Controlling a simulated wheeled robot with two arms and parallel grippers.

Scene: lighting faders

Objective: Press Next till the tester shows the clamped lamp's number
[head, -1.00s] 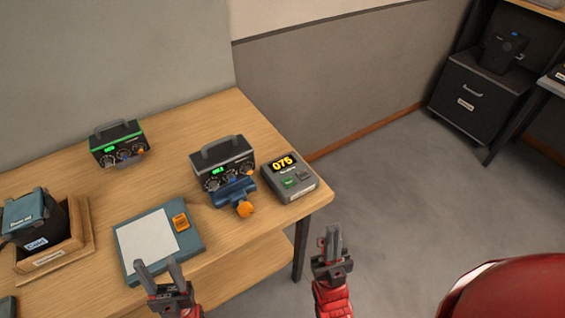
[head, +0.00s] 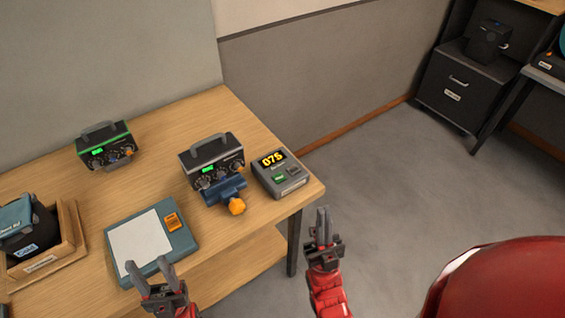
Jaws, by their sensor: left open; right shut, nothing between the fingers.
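The tester (head: 282,175) is a grey box near the table's right corner. Its yellow display (head: 272,159) reads 075. A green button (head: 278,178) and a dark button (head: 293,170) sit below the display; their labels are too small to read. A dark device with a handle and a green display (head: 212,160) stands left of the tester, at a blue clamp (head: 224,192) with an orange knob. My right gripper (head: 322,222) is shut and empty, off the table's right edge, below the tester.
A second similar device with green trim (head: 107,147) stands further back left. A teal board with a white sheet (head: 150,243) lies at the front. A dark cabinet (head: 452,92) stands at the far right. Floor is clear between.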

